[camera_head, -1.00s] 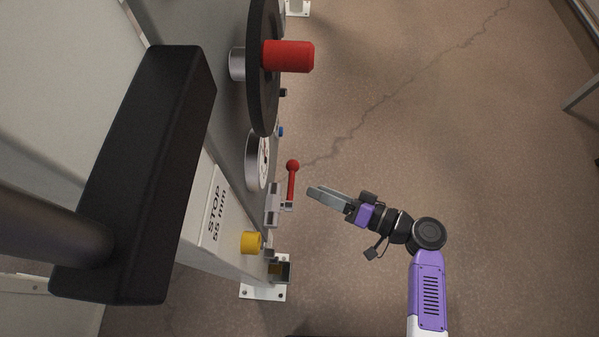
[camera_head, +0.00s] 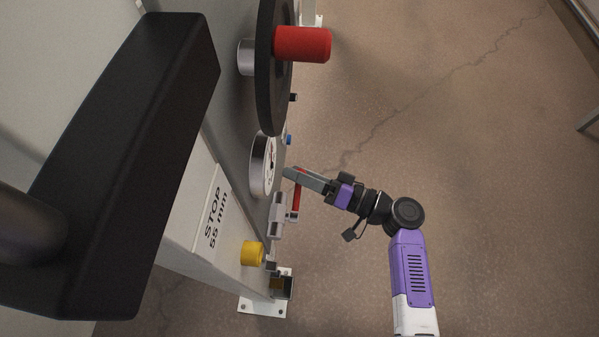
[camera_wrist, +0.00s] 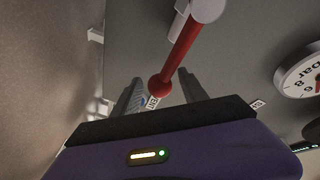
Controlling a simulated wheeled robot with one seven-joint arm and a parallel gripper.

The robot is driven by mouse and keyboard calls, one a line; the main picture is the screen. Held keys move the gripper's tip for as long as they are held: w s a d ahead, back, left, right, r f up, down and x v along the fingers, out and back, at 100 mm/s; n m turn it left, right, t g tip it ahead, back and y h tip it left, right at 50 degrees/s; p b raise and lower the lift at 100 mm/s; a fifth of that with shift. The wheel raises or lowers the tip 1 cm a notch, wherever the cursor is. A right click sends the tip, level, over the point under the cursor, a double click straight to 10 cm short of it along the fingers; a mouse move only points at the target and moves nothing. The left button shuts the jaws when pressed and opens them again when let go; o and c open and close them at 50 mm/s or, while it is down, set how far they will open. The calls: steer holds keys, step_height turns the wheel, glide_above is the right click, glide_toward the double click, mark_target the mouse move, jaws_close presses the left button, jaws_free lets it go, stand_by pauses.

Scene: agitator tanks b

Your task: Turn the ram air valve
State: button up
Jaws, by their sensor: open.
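The ram air valve appears to be the red lever (camera_head: 296,199) on a small pale grey body (camera_head: 276,217) on the panel's side. In the wrist view the red lever (camera_wrist: 182,48) runs from a pale round hub to a red ball knob. My gripper (camera_head: 291,173) is at the lever's knob end and covers most of the knob in the head view. In the wrist view my gripper (camera_wrist: 160,84) is open, with the ball knob between its two fingers. I cannot tell whether either finger touches it.
A pressure gauge (camera_head: 263,164) sits just beside my gripper, and also shows in the wrist view (camera_wrist: 300,72). A black handwheel (camera_head: 269,95) with a red handle (camera_head: 302,44) juts out above. A yellow knob (camera_head: 252,253) lies below.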

jaws_close()
stand_by(1.4)
